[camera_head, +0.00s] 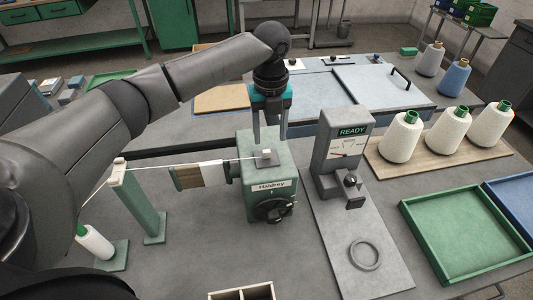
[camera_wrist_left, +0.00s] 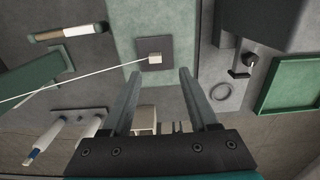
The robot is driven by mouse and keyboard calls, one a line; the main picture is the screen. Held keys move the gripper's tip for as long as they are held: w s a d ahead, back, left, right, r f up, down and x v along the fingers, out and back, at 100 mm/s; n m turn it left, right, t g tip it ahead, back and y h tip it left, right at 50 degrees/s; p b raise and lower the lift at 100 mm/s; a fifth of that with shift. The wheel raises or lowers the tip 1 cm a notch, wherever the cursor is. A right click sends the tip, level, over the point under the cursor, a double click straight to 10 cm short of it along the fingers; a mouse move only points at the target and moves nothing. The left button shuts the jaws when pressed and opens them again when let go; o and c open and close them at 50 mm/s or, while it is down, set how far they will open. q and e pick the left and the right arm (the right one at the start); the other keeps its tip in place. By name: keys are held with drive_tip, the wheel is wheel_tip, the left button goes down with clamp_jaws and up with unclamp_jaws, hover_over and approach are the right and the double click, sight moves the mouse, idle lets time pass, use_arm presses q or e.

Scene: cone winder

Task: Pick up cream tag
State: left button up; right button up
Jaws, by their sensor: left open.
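The cream tag (camera_head: 264,153) is a small pale block on the dark square plate on top of the green Haldrey winder (camera_head: 258,207). A white thread runs left from it. In the left wrist view the tag (camera_wrist_left: 155,58) shows just beyond the fingertips, roughly between their lines. My left gripper (camera_head: 269,141) is open and empty, pointing down above the winder top. Its two fingers also show in the left wrist view (camera_wrist_left: 159,74). I cannot tell the exact height gap between the fingertips and the tag. My right gripper is not in view.
A grey tester marked READY (camera_head: 343,150) stands close right of the winder. A green thread post (camera_head: 140,207) stands left. White cones (camera_head: 402,137) stand on a board at right, near a green tray (camera_head: 412,211). A compartment box (camera_head: 262,292) is at the front edge.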

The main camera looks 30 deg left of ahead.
sight(267, 151)
use_arm(q)
drive_tip(key=shift+a+f, duration=0.2)
drive_tip(key=shift+f, duration=1.15)
drive_tip(key=shift+a+f, duration=0.2)
drive_tip(key=shift+f, duration=1.15)
drive_tip(key=shift+c, duration=0.3)
drive_tip(key=c, duration=0.9)
